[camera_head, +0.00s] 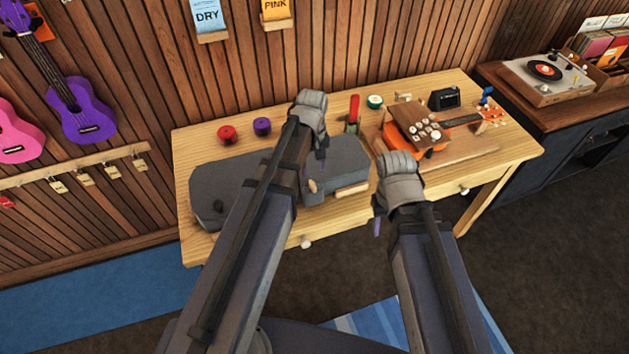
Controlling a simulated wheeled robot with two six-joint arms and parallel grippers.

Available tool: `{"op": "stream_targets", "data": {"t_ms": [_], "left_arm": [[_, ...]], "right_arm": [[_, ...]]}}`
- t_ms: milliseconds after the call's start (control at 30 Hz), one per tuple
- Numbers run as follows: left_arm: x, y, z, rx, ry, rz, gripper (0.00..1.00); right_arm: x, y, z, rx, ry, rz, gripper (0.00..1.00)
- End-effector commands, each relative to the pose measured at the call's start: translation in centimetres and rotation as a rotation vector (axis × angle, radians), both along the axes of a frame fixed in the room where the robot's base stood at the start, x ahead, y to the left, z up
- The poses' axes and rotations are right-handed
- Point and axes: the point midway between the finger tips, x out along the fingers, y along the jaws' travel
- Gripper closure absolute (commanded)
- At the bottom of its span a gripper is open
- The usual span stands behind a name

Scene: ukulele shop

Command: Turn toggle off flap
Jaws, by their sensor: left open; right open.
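A long dark grey box or case (230,180) lies across the left half of the wooden workbench. A small tan peg-like piece (313,186), possibly the toggle, shows at its front beside my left forearm. A pale wooden bar (352,190) lies along the front edge to its right. I cannot make out a flap clearly. My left gripper (318,152) is open above the case; my arm hides the middle of it. My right gripper (379,213) is open near the bench's front edge, right of the case. Neither gripper visibly holds anything.
An orange ukulele (437,147) lies at the right under a brown block with pale knobs (415,122). Red (227,134) and purple (262,126) spools stand behind the case. A red-handled tool (354,110) is upright behind. The bench's front left corner (200,246) is bare.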

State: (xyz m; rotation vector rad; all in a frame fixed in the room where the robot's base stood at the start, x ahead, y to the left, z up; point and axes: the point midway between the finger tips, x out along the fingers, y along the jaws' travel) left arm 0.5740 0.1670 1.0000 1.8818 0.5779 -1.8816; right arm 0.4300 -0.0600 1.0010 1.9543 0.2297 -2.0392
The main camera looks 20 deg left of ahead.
Motion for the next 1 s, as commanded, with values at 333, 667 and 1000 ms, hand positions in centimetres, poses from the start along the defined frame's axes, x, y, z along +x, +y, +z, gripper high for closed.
{"op": "stream_targets", "data": {"t_ms": [333, 667, 1000], "left_arm": [[0.0, 0.0, -4.3, 0.000, 0.000, -0.002, 0.47], [0.0, 0.0, -7.3, 0.000, 0.000, -0.002, 0.47], [0.0, 0.0, -7.2, 0.000, 0.000, -0.002, 0.52]], "right_arm": [[0.0, 0.0, -4.3, 0.000, 0.000, -0.001, 0.50], [0.0, 0.0, -7.3, 0.000, 0.000, -0.001, 0.50], [0.0, 0.0, -7.2, 0.000, 0.000, -0.001, 0.50]]}}
